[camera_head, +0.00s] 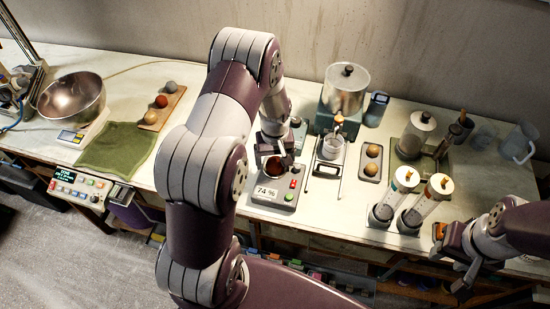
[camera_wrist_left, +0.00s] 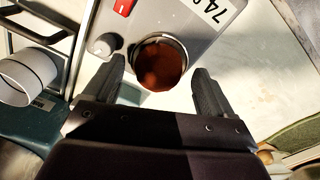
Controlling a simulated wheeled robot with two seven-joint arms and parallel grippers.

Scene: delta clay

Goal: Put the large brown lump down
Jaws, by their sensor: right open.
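My left gripper (camera_wrist_left: 155,85) is open above the cup, with one finger on each side and gaps between fingers and rim in the wrist view. In the head view the left gripper (camera_head: 276,152) partly hides the cup. My right gripper (camera_head: 452,257) is open at the lower right, away from the device.
Left: a metal bowl (camera_head: 72,97) on a scale, a green cloth (camera_head: 115,150) and a wooden board (camera_head: 163,108) with three balls. Bench between cloth and device is partly hidden by my arm.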

